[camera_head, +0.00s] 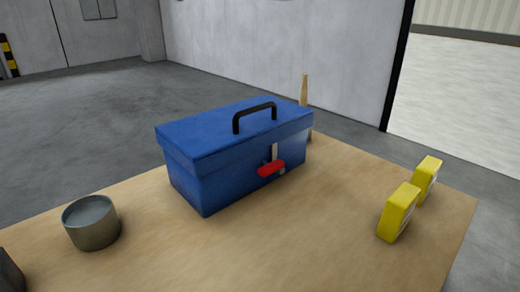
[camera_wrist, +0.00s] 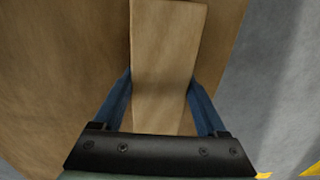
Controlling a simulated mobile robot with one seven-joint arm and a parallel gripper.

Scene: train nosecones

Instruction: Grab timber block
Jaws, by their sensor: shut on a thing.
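In the wrist view, the timber block (camera_wrist: 168,60) is a pale brown rectangular piece with visible grain. It lies between the two blue fingers of my gripper (camera_wrist: 161,82), which is shut on it. The block runs from the gripper's dark palm bar up to the top edge of the picture. The brown table top (camera_wrist: 60,70) shows behind it; I cannot tell whether the block touches it. My gripper does not show clearly in the head view.
In the head view, a blue toolbox (camera_head: 215,150) with a black handle and red latch stands mid-table. A thin wooden piece (camera_head: 304,88) rises behind it. A grey round tin (camera_head: 92,225) is at left, two yellow items (camera_head: 398,212) at right. Table front is clear.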

